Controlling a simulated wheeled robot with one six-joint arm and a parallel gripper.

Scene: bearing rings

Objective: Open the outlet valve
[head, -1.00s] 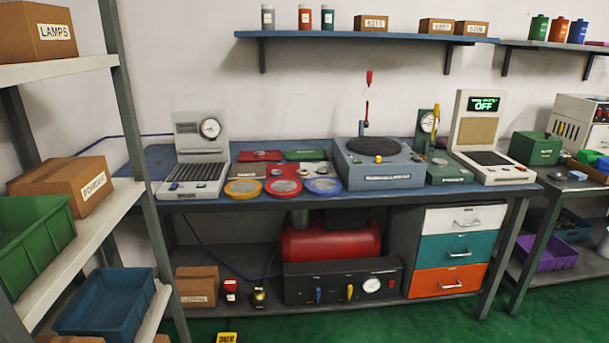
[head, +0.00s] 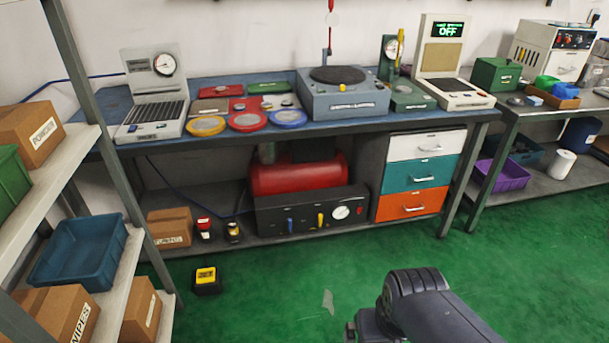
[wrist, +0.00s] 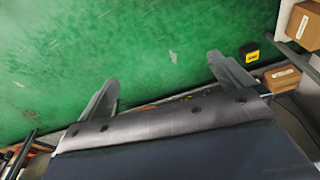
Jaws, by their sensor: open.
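A black panel (head: 270,216) stands on the lower shelf under the bench, in front of a red tank (head: 300,176). It carries a blue lever (head: 289,225), a yellow lever (head: 320,221) and a round white gauge (head: 341,212). Both levers look upright. The labels are too small to read, so I cannot tell which is the outlet valve. My gripper (wrist: 163,72) is open and empty in the wrist view, with its two fingers wide apart over the green floor. In the head view my arm shows at the bottom right, well in front of the panel.
A yellow-topped black box (head: 206,278) sits on the floor. A shelf rack with a blue bin (head: 78,250) and cartons stands at the left. Drawers (head: 423,175) flank the panel on its right. The bench top (head: 220,130) overhangs it.

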